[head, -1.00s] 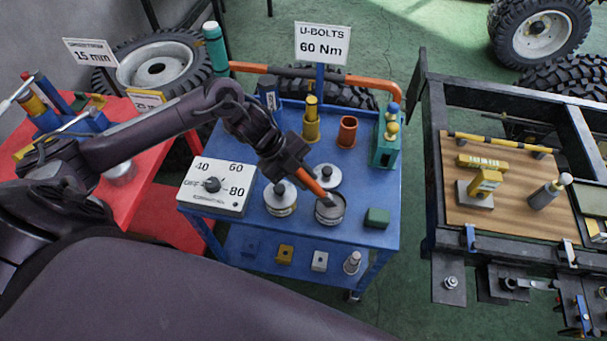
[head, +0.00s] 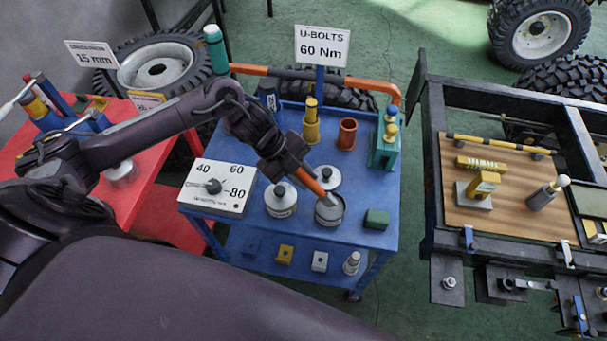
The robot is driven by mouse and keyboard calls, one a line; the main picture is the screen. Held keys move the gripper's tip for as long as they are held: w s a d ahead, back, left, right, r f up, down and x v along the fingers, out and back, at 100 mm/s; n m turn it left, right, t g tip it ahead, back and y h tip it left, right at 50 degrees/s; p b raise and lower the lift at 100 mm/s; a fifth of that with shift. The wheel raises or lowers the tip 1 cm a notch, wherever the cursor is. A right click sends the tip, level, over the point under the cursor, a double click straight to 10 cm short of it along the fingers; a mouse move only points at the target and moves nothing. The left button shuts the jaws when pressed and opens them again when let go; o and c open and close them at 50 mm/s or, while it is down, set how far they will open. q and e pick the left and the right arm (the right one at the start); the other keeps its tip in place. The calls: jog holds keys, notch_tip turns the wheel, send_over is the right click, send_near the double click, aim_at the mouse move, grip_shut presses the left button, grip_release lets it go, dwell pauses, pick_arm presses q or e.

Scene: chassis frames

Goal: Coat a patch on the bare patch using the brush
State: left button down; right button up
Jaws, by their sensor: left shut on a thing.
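My left gripper (head: 297,168) is shut on the brush (head: 313,186), around its orange handle. The brush slants down to the right. Its lower end is at the mouth of an open tin (head: 331,218) on the blue cart, and the bristles are hidden or too small to make out. I cannot pick out the bare patch for certain; the chassis frame (head: 429,190) stands to the right, apart from the brush. My right gripper is not in view.
Two lidded tins (head: 281,206) and a dial box (head: 215,187) stand near the brush on the blue cart (head: 365,245). A green block (head: 376,219) lies to the right. A wooden board (head: 460,222) with parts lies on the frame. Green floor separates cart and frame.

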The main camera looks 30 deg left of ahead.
pick_arm(q)
jog(key=shift+r+p, duration=2.2)
jog(key=shift+r, duration=0.8)
jog(key=shift+s+f, duration=0.1)
jog(key=shift+f, duration=0.05)
